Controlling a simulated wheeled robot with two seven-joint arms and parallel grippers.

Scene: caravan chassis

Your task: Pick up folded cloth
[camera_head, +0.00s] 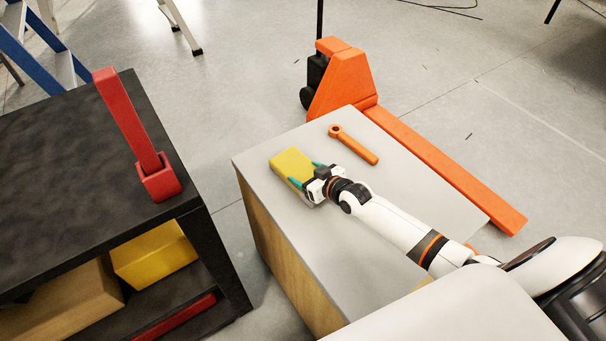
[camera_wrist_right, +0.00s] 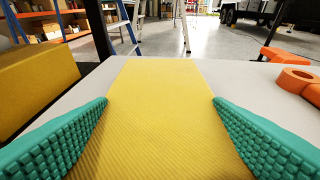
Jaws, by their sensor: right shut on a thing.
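The folded cloth is a yellow, ribbed block (camera_head: 291,166) near the far left corner of the grey-topped table (camera_head: 350,235). In the right wrist view the cloth (camera_wrist_right: 160,110) fills the space between the two green finger pads. My right gripper (camera_head: 309,178) is shut on the cloth, one finger on each side of it. From these views I cannot tell whether the cloth is clear of the tabletop. My left gripper is not in view.
An orange wrench-like tool (camera_head: 354,145) lies on the table close to my right gripper. An orange pallet jack (camera_head: 342,80) stands behind the table. A black shelf unit (camera_head: 60,160) at the left bears a red upright object (camera_head: 130,120). The table's front part is bare.

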